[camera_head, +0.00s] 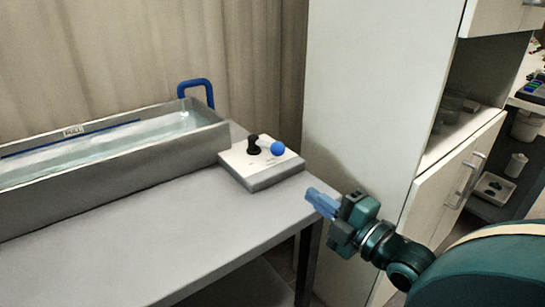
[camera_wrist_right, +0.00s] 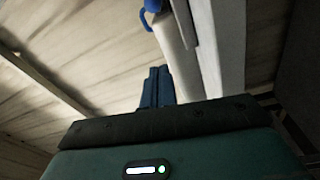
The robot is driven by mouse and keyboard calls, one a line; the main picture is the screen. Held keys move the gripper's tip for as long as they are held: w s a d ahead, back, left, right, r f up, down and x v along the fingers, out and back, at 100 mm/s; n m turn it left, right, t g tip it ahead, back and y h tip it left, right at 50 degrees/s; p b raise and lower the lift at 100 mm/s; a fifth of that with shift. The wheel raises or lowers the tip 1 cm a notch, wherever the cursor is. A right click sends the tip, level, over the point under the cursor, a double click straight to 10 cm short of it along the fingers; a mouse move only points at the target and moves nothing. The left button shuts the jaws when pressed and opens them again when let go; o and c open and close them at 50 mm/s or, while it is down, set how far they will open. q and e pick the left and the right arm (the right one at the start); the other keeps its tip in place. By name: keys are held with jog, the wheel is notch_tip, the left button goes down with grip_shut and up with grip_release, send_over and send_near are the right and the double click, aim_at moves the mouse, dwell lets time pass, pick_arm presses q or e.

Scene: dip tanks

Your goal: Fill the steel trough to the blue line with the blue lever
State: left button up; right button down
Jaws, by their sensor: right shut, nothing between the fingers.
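The steel trough (camera_head: 120,168) stands on the bench at the left of the head view and holds clear water (camera_head: 110,146). A blue line (camera_head: 75,138) runs along its inner back wall by a FULL label (camera_head: 73,131); the water surface looks slightly below it. A blue spout (camera_head: 197,84) bends over the trough's right end, with a faint pale streak under its mouth. The blue lever (camera_head: 277,148) has a round knob on the control box (camera_head: 262,167). My right gripper (camera_head: 322,203) is shut and empty, apart from the box, to its lower right. My left gripper is out of view.
A black lever (camera_head: 253,145) stands on the same box, just left of the blue one. The grey bench top (camera_head: 170,225) is clear in front. A tall white cabinet (camera_head: 365,90) stands behind my right gripper, with open shelves at the right.

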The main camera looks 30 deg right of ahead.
aim_at(272, 167)
jog(key=w+a, duration=0.1)
jog(key=w, duration=0.5)
jog(key=w+a+r, duration=0.1)
jog(key=w, duration=0.5)
jog(key=w+a, duration=0.1)
jog(key=w, duration=0.6)
jog(key=shift+r, duration=0.2)
jog(key=d, duration=0.1)
jog(key=d+f, duration=0.1)
jog(key=shift+s+d, duration=0.35)
jog(key=shift+s+d+b, duration=0.1)
jog(key=shift+d+b, duration=0.2)
jog(key=shift+d, duration=0.4)
